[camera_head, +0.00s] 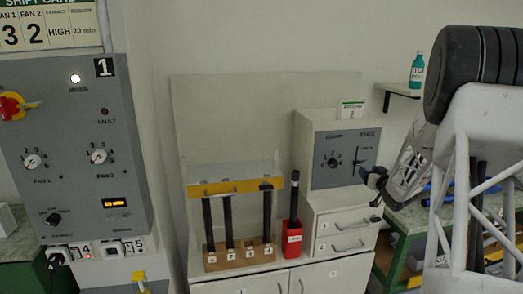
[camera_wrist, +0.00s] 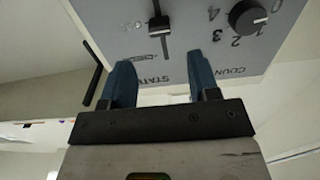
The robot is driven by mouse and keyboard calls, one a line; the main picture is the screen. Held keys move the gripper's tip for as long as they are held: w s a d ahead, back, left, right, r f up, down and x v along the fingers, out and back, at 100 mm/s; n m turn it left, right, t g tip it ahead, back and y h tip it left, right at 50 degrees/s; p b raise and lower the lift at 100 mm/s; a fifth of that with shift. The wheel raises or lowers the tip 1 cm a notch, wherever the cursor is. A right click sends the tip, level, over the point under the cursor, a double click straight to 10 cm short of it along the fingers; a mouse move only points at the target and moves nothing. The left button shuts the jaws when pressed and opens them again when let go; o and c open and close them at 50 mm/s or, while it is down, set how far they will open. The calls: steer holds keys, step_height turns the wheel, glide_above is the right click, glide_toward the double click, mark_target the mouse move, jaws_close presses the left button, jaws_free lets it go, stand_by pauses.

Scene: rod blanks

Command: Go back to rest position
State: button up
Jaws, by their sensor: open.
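My gripper (camera_head: 371,195) is at the right in the head view, in front of and to the right of a grey control box (camera_head: 345,158). In the wrist view its two blue fingers (camera_wrist: 161,80) are spread apart with nothing between them. Beyond the fingertips the wrist view shows the box face upside down, with a black slider (camera_wrist: 160,28) and a round knob (camera_wrist: 247,17). The gripper looks apart from the slider. My arm reaches in from the right edge of the head view.
Black rods (camera_head: 228,222) stand in a wooden block (camera_head: 240,257) under a yellow-fronted rack (camera_head: 235,186). Another black rod (camera_head: 294,200) stands in a red holder (camera_head: 292,241). A drawer unit (camera_head: 340,222) is under the box. A bottle (camera_head: 417,70) stands on a shelf (camera_head: 398,91).

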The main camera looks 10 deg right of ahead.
steer(key=shift+a+r, duration=0.1)
steer(key=s+a+r+m+g+h, duration=0.1)
steer(key=s+a+r+g, duration=0.2)
steer(key=a, duration=0.4)
steer(key=s+a+r+g+h, duration=0.1)
steer(key=s+a+r, duration=0.3)
steer(key=s+a, duration=0.3)
steer(key=s+a+r+m+g+h, duration=0.1)
steer(key=s+a+r+g, duration=0.15)
steer(key=a, duration=0.55)
steer(key=s+a+g+y, duration=0.1)
steer(key=s+a+g, duration=0.2)
steer(key=s+a, duration=0.4)
steer(key=s+a+f+n+g+y, duration=0.1)
steer(key=s+a+g, duration=0.2)
steer(key=s+a, duration=0.5)
steer(key=s+a+f+g, duration=0.1)
steer(key=s+a+g, duration=0.2)
steer(key=s, duration=1.9)
steer(key=a, duration=0.4)
steer(key=shift+s+a+f+n+y, duration=0.15)
steer(key=shift+s+a+n+y, duration=0.2)
steer(key=shift+n+y, duration=0.05)
